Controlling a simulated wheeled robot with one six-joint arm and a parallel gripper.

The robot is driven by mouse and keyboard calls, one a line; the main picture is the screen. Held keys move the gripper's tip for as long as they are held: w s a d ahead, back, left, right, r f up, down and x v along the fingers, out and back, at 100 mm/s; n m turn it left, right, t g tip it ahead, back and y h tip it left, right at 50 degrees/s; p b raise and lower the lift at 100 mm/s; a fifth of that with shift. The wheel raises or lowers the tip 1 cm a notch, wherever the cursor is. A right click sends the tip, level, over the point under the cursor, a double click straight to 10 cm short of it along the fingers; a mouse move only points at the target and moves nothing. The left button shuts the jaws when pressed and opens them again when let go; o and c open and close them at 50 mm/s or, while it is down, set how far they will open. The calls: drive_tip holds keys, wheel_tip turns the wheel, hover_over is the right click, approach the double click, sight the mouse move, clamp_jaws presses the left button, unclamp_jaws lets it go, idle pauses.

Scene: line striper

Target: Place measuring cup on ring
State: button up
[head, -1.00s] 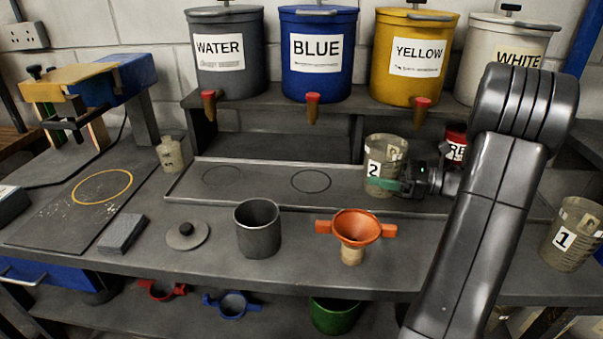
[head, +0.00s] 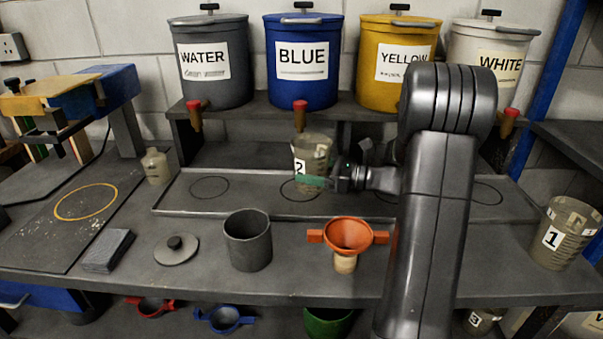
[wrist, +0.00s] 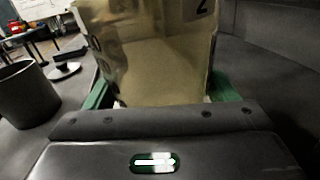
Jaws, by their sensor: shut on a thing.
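A clear, brownish measuring cup (head: 309,152) with a "2" label is upright in the head view, in front of the blue pot. My gripper (head: 313,181) is shut on its lower part, reaching from the right. In the wrist view the cup (wrist: 150,50) fills the space between the green fingers (wrist: 160,95). A dark ring (head: 286,190) on the tray lies at the cup's base, partly hidden by cup and fingers. I cannot tell whether the cup touches the tray.
The blue pot (head: 303,95) has a red-handled tap (head: 300,107) close to the cup's rim. A grey beaker (head: 248,245) and an orange funnel (head: 348,235) stand in front of the tray (head: 250,207). Cup "1" (head: 567,235) stands at the right. A yellow ring (head: 86,202) is at far left.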

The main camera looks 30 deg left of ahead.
sight(299, 167)
drive_tip(key=x, duration=0.3)
drive_tip(key=shift+a, duration=0.15)
drive_tip(key=shift+f, duration=0.75)
drive_tip(key=shift+w+d, duration=0.1)
drive_tip(key=shift+d, duration=0.1)
drive_tip(key=shift+f, duration=0.15)
drive_tip(key=o, duration=1)
drive_tip(key=shift+o, duration=0.2)
